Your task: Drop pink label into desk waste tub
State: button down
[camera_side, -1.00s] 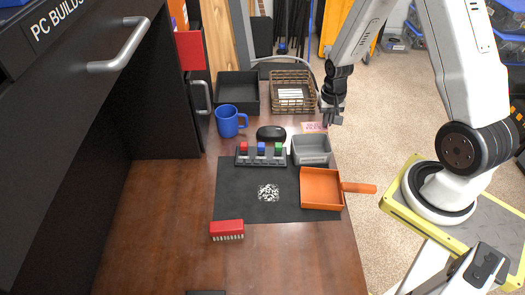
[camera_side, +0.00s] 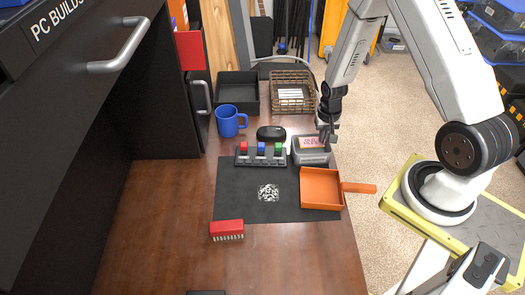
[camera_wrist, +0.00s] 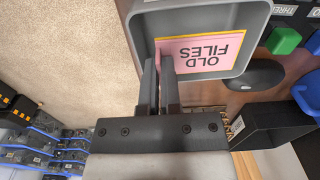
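The pink label (camera_side: 313,143), printed "OLD FILES", is over the small grey tub (camera_side: 312,159) in the side view. In the wrist view the label (camera_wrist: 208,50) lies within the outline of the tub (camera_wrist: 258,20). My gripper (camera_side: 327,140) is at the tub's right back side. In the wrist view its two dark fingers (camera_wrist: 160,58) straddle one edge of the label and appear shut on it. The label's height above the tub floor is hard to tell.
An orange dustpan (camera_side: 320,188) lies in front of the tub. A rack with coloured keycaps (camera_side: 261,155) and a black mouse (camera_side: 271,133) stand to its left. Behind are a wire basket (camera_side: 292,92), a black tray (camera_side: 238,92) and a blue mug (camera_side: 228,121).

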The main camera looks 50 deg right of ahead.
aim_at(322, 144)
jog(key=shift+f, duration=2.2)
jog(key=c, duration=0.7)
grip_release()
jog(key=shift+c, duration=0.2)
jog(key=shift+r, duration=0.2)
jog(key=shift+r, duration=3.75)
